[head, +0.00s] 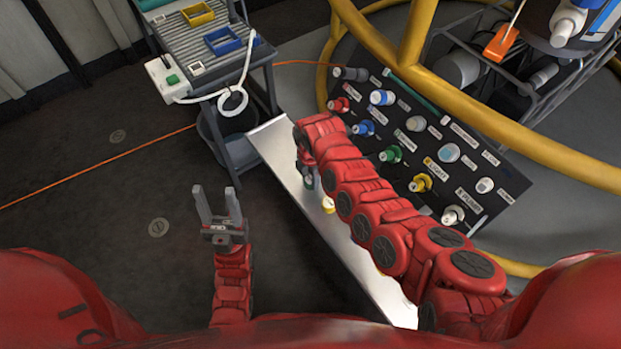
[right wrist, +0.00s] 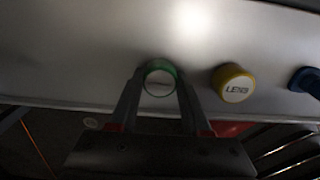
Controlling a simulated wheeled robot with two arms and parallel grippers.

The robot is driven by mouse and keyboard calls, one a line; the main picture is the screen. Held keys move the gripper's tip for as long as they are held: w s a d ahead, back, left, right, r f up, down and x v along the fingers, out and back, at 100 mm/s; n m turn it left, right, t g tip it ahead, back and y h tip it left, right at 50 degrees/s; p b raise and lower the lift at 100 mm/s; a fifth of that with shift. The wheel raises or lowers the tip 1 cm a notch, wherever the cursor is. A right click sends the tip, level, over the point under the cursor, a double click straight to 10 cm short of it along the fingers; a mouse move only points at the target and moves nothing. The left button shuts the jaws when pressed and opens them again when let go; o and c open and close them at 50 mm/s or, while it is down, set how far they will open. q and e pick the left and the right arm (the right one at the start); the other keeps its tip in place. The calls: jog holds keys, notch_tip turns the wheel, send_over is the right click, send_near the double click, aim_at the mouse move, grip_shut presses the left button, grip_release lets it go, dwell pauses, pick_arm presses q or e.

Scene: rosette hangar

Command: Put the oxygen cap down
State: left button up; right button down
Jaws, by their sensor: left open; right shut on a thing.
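The green-rimmed cap (right wrist: 160,78), which I take for the oxygen cap, is between the fingers of my right gripper (right wrist: 158,84). Its label is too small to read. My right gripper (head: 307,180) is shut on it over the pale metal shelf (head: 275,150); in the head view the cap is mostly hidden by the gripper. I cannot tell whether the cap touches the shelf. My left gripper (head: 219,200) is open and empty above the dark floor, left of the shelf.
A yellow cap (right wrist: 233,83) lies on the shelf beside the held cap, and a blue cap (right wrist: 306,81) lies further right. A black panel (head: 430,125) with several coloured connectors stands behind the shelf. A grey cart (head: 215,75) and yellow rails (head: 480,115) stand nearby.

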jog(key=shift+c, duration=1.8)
grip_release()
jog(key=shift+f, duration=0.1)
